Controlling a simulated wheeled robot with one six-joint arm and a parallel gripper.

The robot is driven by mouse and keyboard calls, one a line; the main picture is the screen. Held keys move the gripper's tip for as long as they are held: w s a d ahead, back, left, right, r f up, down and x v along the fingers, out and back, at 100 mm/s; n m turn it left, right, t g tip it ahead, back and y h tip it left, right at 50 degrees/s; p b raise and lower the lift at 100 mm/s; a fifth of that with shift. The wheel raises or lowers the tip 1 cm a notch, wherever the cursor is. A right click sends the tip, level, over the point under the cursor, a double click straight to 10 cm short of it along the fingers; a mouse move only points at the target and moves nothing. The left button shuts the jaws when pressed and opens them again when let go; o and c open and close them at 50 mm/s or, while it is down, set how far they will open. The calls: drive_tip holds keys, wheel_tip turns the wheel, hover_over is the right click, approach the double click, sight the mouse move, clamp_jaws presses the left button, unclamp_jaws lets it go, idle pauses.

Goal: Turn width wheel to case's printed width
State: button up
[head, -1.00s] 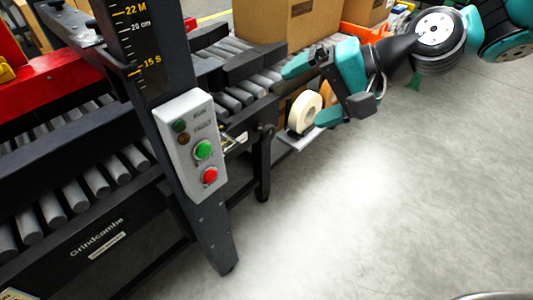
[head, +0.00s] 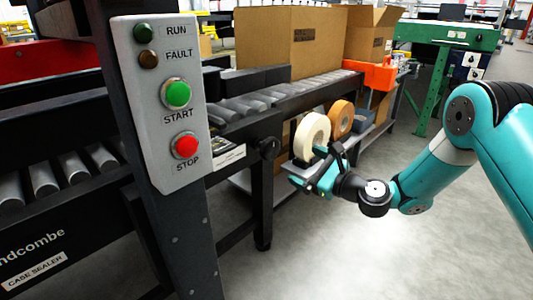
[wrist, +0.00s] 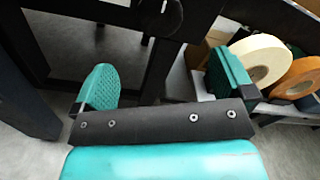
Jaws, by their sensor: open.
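A dark round knob (head: 269,148), which looks like the width wheel, sits on the side of the conveyor frame in the head view. It shows near the top of the wrist view (wrist: 160,16), dark against the dark frame. The cardboard case (head: 285,42) stands on the rollers behind; its small dark printing is too small to read. My gripper (head: 316,170) is open and empty, to the right of the knob and apart from it, in front of the tape rolls. In the wrist view the two teal fingers (wrist: 165,85) are spread wide.
A grey control panel (head: 165,105) with RUN, FAULT, START and STOP is on the post at left. A cream tape roll (head: 312,135) and an orange one (head: 341,118) stand on a low shelf. A dark conveyor leg (head: 262,205) stands below the knob. The floor at right is open.

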sight(273, 150)
drive_tip(key=b+x, duration=0.4)
drive_tip(key=x, duration=1)
drive_tip(key=shift+s+f, duration=0.1)
drive_tip(key=shift+s, duration=0.05)
drive_tip(key=shift+w+a, duration=0.4)
drive_tip(key=shift+a, duration=0.1)
drive_tip(key=c, duration=0.9)
drive_tip(key=shift+n, duration=0.4)
